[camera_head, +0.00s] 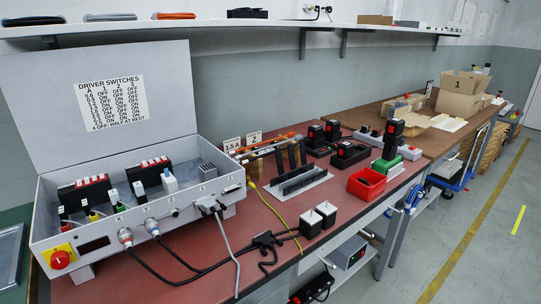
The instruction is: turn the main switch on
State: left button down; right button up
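The main switch is a red round knob (60,259) on a yellow square plate (69,249). It sits at the lower left corner of the front panel of a grey control box (215,182). The knob's exact angle is too small to tell. The box lid (60,120) stands open, with a driver switches label (112,103) on it. Inside the box are black and red driver modules (85,190) and small plugs. Neither my left nor my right gripper is in view.
Black cables (175,284) run from the box front over the red bench top (320,240). Two dark cubes (311,223), a red bin (367,183) and black-red batteries (350,153) stand to the right. A shelf (230,23) runs above.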

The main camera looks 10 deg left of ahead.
aim_at(60, 259)
jog(key=u, duration=1.65)
jog(key=k+j, duration=0.05)
